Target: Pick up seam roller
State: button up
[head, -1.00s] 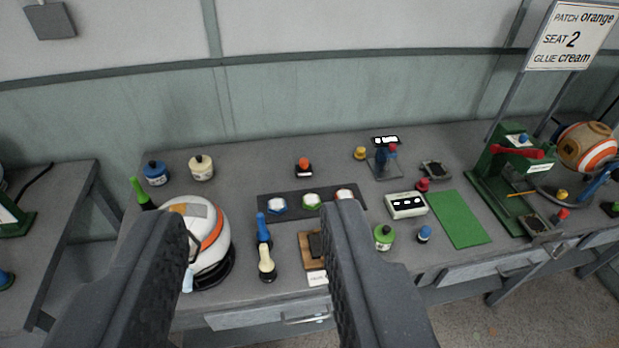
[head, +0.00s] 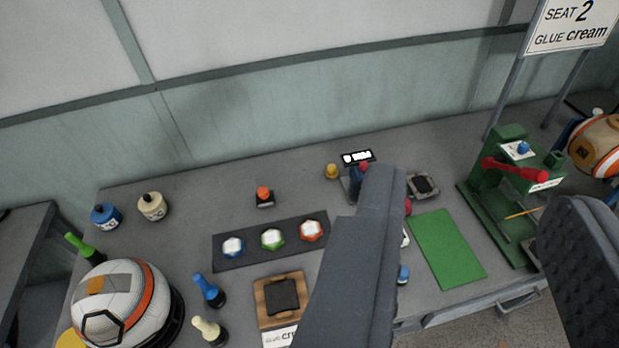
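My gripper (head: 480,187) is open and empty, its two dark grey fingers wide apart at the right of the head view. I cannot tell for certain which tool is the seam roller. Candidates are a blue-handled tool (head: 209,290) and a cream-handled tool (head: 210,331) standing beside the ball, a green-handled tool (head: 82,247) behind it, and an orange-topped black piece (head: 264,197) at the back. My left finger hides part of the bench's front, including most of a white box and a small blue-topped item (head: 403,274).
A white-and-orange ball (head: 122,300) sits front left. A dark strip (head: 222,258) holds three coloured hexagonal pieces. A wooden block (head: 265,312) lies in front. A green mat (head: 447,250) lies between the fingers. A green press (head: 480,190) with a red lever stands right.

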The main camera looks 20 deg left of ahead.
aim_at(265, 199)
jog(key=u, duration=0.2)
jog(key=i, duration=1.2)
jog(key=u, duration=0.8)
